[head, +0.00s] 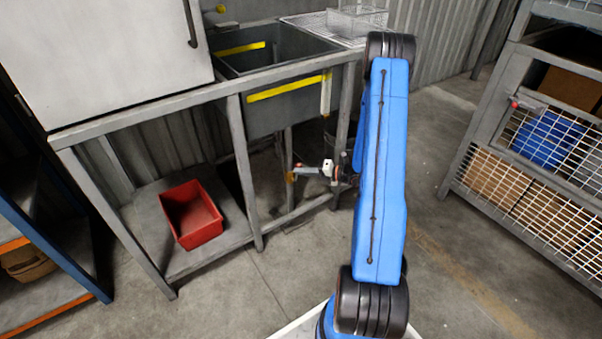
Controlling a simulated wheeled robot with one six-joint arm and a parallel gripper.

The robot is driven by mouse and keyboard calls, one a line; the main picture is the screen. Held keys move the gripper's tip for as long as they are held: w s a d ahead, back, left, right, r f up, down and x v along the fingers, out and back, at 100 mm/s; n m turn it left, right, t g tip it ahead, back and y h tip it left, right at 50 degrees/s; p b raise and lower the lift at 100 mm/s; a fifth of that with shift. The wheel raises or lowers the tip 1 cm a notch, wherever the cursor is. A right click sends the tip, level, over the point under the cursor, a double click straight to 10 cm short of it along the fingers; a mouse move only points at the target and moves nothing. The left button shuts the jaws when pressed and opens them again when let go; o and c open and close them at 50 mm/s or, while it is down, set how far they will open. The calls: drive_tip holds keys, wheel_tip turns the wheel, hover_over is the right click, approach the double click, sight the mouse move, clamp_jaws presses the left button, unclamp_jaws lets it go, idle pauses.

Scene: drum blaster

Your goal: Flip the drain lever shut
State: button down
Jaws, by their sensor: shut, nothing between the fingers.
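A grey sink basin (285,107) with yellow stripes hangs in the metal frame in the middle of the head view. My blue arm reaches down in front of its right side. My gripper (298,170) is below the basin, pointing left, with its fingers shut and nothing held. A small yellow-orange piece (290,178) shows right at the fingertips; it may be the drain lever, but it is too small to tell its position or whether the fingers touch it. The drain pipe is not clearly visible.
A red bin (191,213) stands on the lower shelf to the left. The frame's leg (242,170) is left of my gripper. A white cabinet (105,55) sits on the frame at left. A wire-mesh rack (560,200) is at right, with clear floor before it.

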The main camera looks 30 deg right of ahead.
drive_tip(key=d+f+m+t+y, duration=0.2)
drive_tip(key=d+f+m, duration=0.2)
drive_tip(key=d+f, duration=0.5)
drive_tip(key=shift+w+d, duration=0.15)
drive_tip(key=shift+d, duration=0.25)
idle(0.6)
drive_tip(key=shift+f, duration=0.35)
idle(0.3)
wheel_tip(320, 180, up, 4)
drive_tip(key=s+a, duration=0.1)
drive_tip(key=a, duration=0.1)
drive_tip(key=s+d+f, duration=0.3)
drive_tip(key=s+f, duration=0.2)
drive_tip(key=s, duration=0.3)
drive_tip(key=shift+d+y, duration=0.2)
drive_tip(key=shift+y, duration=0.2)
